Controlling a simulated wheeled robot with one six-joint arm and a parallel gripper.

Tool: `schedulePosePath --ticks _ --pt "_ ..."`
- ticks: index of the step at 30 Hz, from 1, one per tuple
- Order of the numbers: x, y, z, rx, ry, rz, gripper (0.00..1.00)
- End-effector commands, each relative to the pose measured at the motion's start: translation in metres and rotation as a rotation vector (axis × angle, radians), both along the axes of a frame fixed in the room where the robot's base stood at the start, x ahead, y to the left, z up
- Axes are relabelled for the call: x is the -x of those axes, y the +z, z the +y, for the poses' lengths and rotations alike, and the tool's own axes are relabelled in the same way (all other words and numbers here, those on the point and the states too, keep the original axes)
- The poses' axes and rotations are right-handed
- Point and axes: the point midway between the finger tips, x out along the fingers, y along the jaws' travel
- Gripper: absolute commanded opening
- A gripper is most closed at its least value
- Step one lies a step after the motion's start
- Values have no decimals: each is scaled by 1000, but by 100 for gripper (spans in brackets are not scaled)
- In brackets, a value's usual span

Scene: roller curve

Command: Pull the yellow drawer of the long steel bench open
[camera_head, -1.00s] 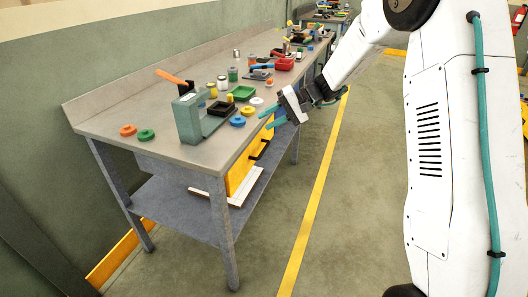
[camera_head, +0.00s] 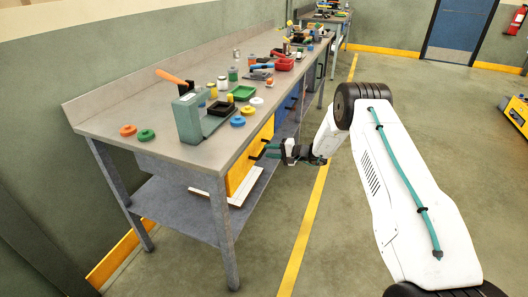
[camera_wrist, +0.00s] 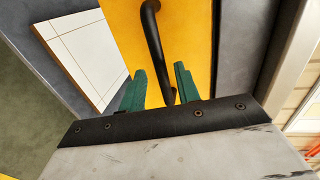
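The long steel bench (camera_head: 150,212) stands on the left in the head view. Its yellow drawer (camera_head: 243,170) is under the top, and its front looks flush with the bench side. The drawer has a black bar handle (camera_wrist: 155,40), seen close up in the wrist view against the yellow front (camera_wrist: 190,30). My gripper (camera_head: 267,150) is at the drawer front with its teal fingers pointing at the handle. In the wrist view the two fingers (camera_wrist: 159,72) are apart, with the handle's lower part showing between them. I cannot tell how deep the handle sits between them.
A blue drawer (camera_head: 283,115) is beyond the yellow one. A white board (camera_head: 228,192) lies on the lower shelf below the drawer. The floor right of the bench is clear along the yellow line (camera_head: 306,222).

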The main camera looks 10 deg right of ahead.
Motion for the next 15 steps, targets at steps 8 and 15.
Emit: schedulePosePath --ticks 8,15 --pt "-19 -7 27 0 2 0 32" --pt "-21 -7 30 0 2 0 32"
